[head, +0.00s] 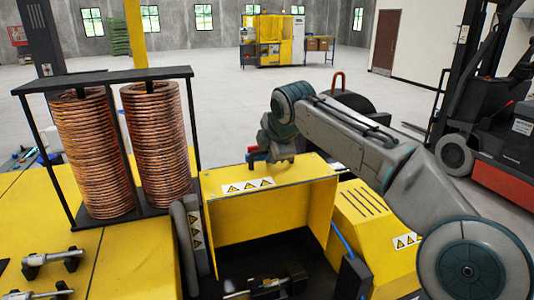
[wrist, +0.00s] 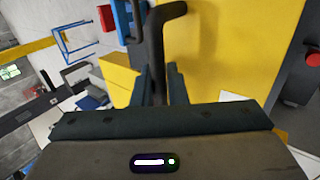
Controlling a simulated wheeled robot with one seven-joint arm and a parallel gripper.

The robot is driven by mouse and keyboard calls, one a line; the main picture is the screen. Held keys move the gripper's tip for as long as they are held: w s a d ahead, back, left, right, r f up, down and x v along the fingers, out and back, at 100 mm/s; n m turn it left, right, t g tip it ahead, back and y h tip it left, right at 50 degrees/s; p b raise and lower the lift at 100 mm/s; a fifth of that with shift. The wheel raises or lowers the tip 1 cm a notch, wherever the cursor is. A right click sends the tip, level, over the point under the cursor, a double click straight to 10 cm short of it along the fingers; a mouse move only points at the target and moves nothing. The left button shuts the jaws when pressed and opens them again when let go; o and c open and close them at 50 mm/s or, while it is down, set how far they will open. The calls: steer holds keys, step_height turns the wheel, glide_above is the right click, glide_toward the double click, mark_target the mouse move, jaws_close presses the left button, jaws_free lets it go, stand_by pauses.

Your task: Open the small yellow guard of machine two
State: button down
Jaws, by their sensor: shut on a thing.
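The small yellow guard (head: 262,212) of the machine stands raised in the head view, with a dark bay and metal parts showing below it. Its upper face carries warning labels. In the wrist view the guard's yellow panel (wrist: 225,50) fills the upper right, with a black bent handle (wrist: 158,50) in front of it. My gripper (wrist: 158,85) is shut on this handle, one finger on each side. In the head view my gripper (head: 276,152) is at the guard's top edge, and its fingers and the handle are mostly hidden.
Two copper coils (head: 90,150) stand in a black rack at the left. A ribbed yellow housing (head: 372,225) is right of the guard, under my arm. A forklift (head: 490,130) stands at the far right. Another yellow machine (head: 272,42) is far back across open floor.

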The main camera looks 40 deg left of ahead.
steer(key=shift+w+r, duration=0.1)
steer(key=c, duration=1.5)
jaws_free()
steer(key=shift+d, duration=0.15)
steer(key=shift+c, duration=0.2)
steer(key=b+v, duration=0.2)
steer(key=v, duration=1.1)
steer(key=shift+d+r, duration=0.2)
steer(key=shift+r, duration=0.15)
